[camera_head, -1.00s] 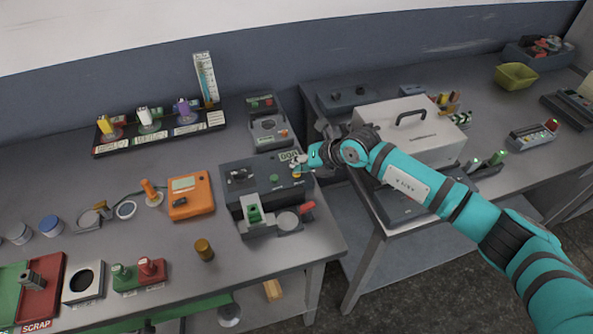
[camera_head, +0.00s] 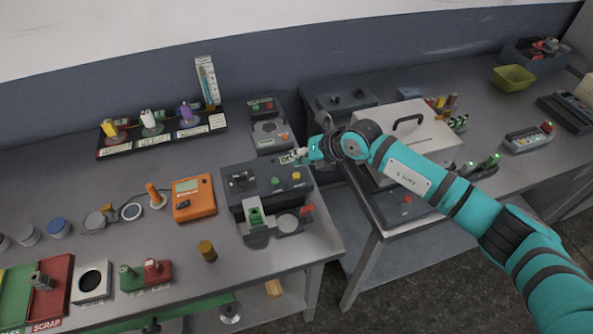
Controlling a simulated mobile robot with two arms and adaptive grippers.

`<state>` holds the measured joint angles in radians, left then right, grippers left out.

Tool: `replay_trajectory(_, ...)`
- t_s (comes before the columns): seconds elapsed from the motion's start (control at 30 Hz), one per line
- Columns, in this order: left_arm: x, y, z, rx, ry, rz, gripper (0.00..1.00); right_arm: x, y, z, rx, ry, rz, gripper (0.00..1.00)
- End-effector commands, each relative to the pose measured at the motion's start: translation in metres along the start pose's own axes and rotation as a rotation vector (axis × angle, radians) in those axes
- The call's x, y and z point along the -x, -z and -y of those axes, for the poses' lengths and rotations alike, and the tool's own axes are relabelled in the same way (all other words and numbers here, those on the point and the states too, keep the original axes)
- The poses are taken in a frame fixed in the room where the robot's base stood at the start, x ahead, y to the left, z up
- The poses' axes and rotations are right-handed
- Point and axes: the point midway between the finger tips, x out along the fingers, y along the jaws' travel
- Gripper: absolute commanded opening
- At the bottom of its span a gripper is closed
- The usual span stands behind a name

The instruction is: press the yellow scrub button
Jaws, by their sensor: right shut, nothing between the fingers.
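The yellow button (camera_head: 297,176) is on the top of a dark grey machine (camera_head: 236,196), near its right end, to the right of a green button (camera_head: 275,181). My right gripper (camera_head: 301,154) is shut and empty. It is at the machine's back right corner, just beyond the yellow button in the picture, and appears apart from it. The button is in plain sight. A small display (camera_head: 287,158) sits beside the fingertips and is partly hidden by them. My left gripper is not in view.
A light grey box with a handle (camera_head: 424,147) stands on the right bench under my right arm. An orange meter (camera_head: 193,198) is left of the machine. A small dark device (camera_head: 268,131) stands behind it. A gap separates the two benches.

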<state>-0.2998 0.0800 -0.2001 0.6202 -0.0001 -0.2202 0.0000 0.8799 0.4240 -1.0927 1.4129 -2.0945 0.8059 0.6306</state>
Motion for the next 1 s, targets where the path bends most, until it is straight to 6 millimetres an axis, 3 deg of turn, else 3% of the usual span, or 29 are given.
replay_trajectory(0.23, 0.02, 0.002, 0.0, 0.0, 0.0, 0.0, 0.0, 0.019, -0.014, -0.014, 0.0, 0.0, 0.0, 0.0)
replay_trajectory(1.0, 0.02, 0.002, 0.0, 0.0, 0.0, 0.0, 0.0, 0.019, -0.014, -0.014, 0.0, 0.0, 0.0, 0.0)
